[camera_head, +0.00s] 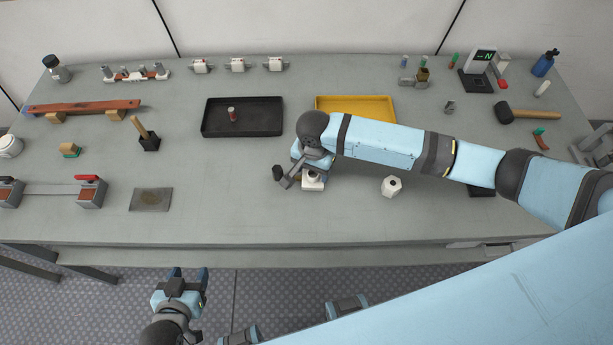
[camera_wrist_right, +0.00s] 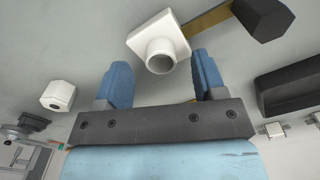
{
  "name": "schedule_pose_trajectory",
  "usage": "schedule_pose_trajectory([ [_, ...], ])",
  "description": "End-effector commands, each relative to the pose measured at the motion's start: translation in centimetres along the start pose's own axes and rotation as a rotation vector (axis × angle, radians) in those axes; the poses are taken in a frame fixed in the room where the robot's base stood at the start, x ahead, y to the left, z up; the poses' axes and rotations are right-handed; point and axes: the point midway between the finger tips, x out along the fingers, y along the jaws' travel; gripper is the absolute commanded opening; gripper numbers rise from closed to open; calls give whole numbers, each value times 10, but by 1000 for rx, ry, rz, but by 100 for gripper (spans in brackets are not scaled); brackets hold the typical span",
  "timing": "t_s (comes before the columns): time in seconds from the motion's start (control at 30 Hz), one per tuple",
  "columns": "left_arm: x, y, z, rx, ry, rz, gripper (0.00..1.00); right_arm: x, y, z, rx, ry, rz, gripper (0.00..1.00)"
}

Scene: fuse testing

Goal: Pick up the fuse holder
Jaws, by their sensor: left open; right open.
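The fuse holder appears to be the white square piece with a round collar (camera_wrist_right: 160,33). It also shows in the head view (camera_head: 313,183), partly covered by my right wrist. In the right wrist view its collar lies between the open fingertips of my right gripper (camera_wrist_right: 161,62), with a gap on each side. I cannot tell how high the fingers are above it. A black-knobbed piece with a tan strip (camera_wrist_right: 262,18) lies close beside it. My left gripper (camera_head: 187,273) is open and empty, in front of the table's front edge.
A white hexagonal piece (camera_head: 391,187) stands to the right. A black tray (camera_head: 272,131) holding a small red-banded cylinder and a yellow tray (camera_head: 355,98) are behind. Several white fuse parts (camera_head: 237,65) line the back. The table's front centre (camera_head: 250,215) is clear.

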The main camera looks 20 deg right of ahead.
Motion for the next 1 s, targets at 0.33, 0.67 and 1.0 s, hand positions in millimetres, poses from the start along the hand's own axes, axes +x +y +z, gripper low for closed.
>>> schedule_pose_trajectory([
  [0.33,0,0,0,-1,0,0,56,23,0,0,-1,0,-1,64],
  [0.67,0,0,0,-1,0,0,56,23,0,0,-1,0,-1,9],
  [1.0,0,0,0,-1,0,-1,56,20,0,0,-1,0,-2,4],
])
